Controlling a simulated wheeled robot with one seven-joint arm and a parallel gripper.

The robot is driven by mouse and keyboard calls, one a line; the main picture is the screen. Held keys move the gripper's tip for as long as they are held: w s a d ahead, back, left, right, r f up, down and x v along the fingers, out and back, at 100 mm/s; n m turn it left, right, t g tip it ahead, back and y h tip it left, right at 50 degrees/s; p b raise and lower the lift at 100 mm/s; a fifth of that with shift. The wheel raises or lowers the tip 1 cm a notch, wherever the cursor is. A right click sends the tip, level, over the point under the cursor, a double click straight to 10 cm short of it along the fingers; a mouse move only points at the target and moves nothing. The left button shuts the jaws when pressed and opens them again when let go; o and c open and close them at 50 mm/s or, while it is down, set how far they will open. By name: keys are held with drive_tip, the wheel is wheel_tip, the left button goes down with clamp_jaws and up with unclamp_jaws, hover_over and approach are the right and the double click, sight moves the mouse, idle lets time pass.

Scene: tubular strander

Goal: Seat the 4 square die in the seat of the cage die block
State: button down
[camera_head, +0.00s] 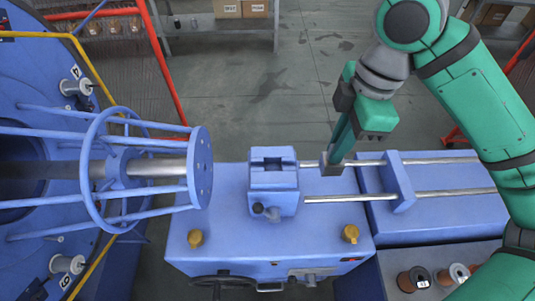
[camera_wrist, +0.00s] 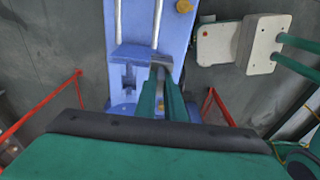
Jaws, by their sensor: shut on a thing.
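The cage die block (camera_head: 286,180) is a blue block on the blue machine bed, with a dark open slot in its top as the seat. My gripper (camera_head: 335,165) points down, just right of the block, near the rails. It is shut on a small grey square die (camera_head: 331,171), held at the fingertips and apart from the seat. In the wrist view the die (camera_wrist: 160,66) shows at the ends of the green fingers, beside the blue block (camera_wrist: 130,54). The fingers hide part of the die, and its number cannot be read.
Two steel rails (camera_head: 350,198) run right from the block to a blue crosshead (camera_head: 400,175). A blue cage with a round end plate (camera_head: 201,168) stands left. Yellow knobs (camera_head: 350,233) sit on the bed's front. Spools (camera_head: 413,279) stand at the lower right.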

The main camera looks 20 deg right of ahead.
drive_tip(key=shift+w+a+f, duration=0.1)
drive_tip(key=shift+w, duration=0.25)
drive_tip(key=shift+w+a+f, duration=1.45)
drive_tip(key=shift+w+f, duration=0.35)
drive_tip(key=shift+f, duration=0.35)
drive_tip(key=shift+w+a+f, duration=1.45)
drive_tip(key=shift+w+f, duration=0.3)
drive_tip(key=shift+f, duration=0.35)
drive_tip(key=shift+w+a+f, duration=1.45)
drive_tip(key=shift+w+f, duration=0.35)
drive_tip(key=shift+f, duration=0.35)
drive_tip(key=shift+f, duration=0.1)
drive_tip(key=c, duration=1.8)
unclamp_jaws()
drive_tip(key=shift+c, duration=0.2)
drive_tip(key=shift+w, duration=0.1)
